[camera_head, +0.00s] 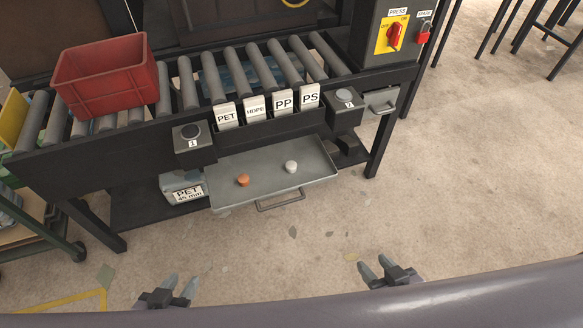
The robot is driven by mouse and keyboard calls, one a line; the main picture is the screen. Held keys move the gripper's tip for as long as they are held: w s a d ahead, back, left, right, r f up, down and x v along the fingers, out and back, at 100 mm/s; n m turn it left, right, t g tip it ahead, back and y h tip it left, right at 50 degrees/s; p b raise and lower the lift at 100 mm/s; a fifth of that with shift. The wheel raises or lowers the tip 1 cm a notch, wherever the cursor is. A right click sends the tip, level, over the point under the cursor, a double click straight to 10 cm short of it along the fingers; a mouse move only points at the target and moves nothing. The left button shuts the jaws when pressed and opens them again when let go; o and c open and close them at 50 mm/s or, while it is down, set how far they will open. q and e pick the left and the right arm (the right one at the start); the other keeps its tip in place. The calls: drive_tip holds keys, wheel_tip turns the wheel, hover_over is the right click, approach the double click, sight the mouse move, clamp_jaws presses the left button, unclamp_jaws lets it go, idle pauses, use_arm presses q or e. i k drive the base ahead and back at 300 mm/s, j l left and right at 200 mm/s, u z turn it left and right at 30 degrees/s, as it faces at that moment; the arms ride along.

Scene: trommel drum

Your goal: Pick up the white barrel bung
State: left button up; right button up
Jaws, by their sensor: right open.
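The white barrel bung (291,167) lies on the grey pull-out tray (316,160) below the roller conveyor. An orange bung (243,180) lies on the same tray to its left. My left gripper (180,283) is at the bottom of the head view, well short of the tray, with its fingers apart and nothing between them. My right gripper (372,264) is at the lower right of the tray, open and empty, with clear floor between it and the tray. Neither gripper touches anything.
The roller conveyor (213,79) carries a red crate (107,76). Labelled blocks, including PET (226,116), and two numbered boxes (193,144) sit above the tray. A handle (281,202) sticks out from the tray's front. A dark curved edge (460,295) crosses the bottom. The floor at right is open.

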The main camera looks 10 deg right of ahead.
sight(290, 165)
drive_tip(key=i+l+u, duration=0.1)
drive_tip(key=l, duration=0.3)
drive_tip(key=i+l, duration=0.25)
drive_tip(key=i+l+u, duration=0.15)
drive_tip(key=l, duration=0.35)
drive_tip(key=i+l+u, duration=0.1)
drive_tip(key=l, duration=0.3)
drive_tip(key=i+l+u, duration=0.1)
drive_tip(key=l, duration=0.3)
drive_tip(key=i+l, duration=0.2)
drive_tip(key=l, duration=0.25)
drive_tip(key=i+l+u, duration=0.15)
drive_tip(key=l, duration=0.25)
